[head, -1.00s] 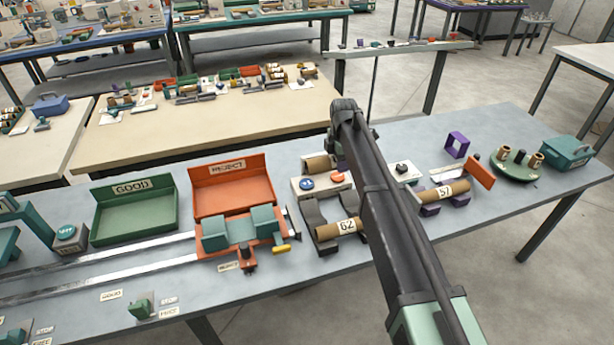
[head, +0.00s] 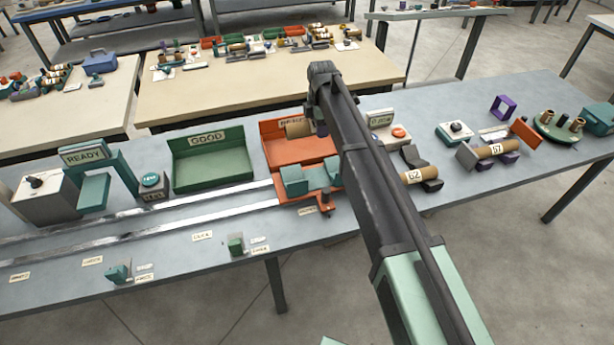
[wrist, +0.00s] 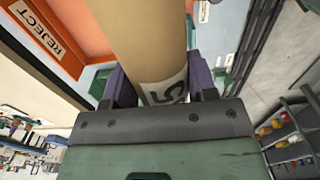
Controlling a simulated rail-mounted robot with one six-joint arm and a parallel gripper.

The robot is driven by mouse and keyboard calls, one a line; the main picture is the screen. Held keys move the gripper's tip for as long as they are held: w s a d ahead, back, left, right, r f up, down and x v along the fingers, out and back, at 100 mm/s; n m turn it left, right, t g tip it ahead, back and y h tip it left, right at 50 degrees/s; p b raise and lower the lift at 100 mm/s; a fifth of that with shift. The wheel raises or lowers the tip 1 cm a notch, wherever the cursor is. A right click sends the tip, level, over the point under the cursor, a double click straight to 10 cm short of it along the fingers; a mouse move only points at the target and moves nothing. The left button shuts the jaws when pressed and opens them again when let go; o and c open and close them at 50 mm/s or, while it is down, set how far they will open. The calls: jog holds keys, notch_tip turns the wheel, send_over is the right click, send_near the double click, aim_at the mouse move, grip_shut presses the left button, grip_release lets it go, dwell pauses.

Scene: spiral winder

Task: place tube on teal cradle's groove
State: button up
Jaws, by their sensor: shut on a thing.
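A brown cardboard tube (head: 298,129) hangs in my gripper (head: 318,122), in front of the orange REJECT tray in the head view. In the wrist view my gripper (wrist: 160,85) has its purple fingers on either side of the tube (wrist: 142,38), and part of a dark printed label shows near them. The teal cradle (head: 294,181) sits on an orange carriage (head: 300,196) below the tube, its groove between two teal blocks. The tube is apart from the groove in the head view.
The REJECT tray (head: 275,150) stands behind the cradle, the green GOOD tray (head: 210,172) left of it. Rails (head: 150,220) run left from the carriage. Tubes marked 62 (head: 413,175) and 57 (head: 493,150) lie to the right, partly behind my arm.

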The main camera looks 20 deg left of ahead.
notch_tip(320, 180, down, 20)
jog(key=b, duration=1.9)
jog(key=shift+r, duration=0.25)
jog(key=shift+c, duration=0.2)
jog(key=shift+f, duration=0.2)
jog(key=o, duration=1)
jog(key=shift+r, duration=0.1)
notch_tip(320, 180, up, 12)
jog(key=p, duration=1.2)
jog(key=shift+r, duration=0.1)
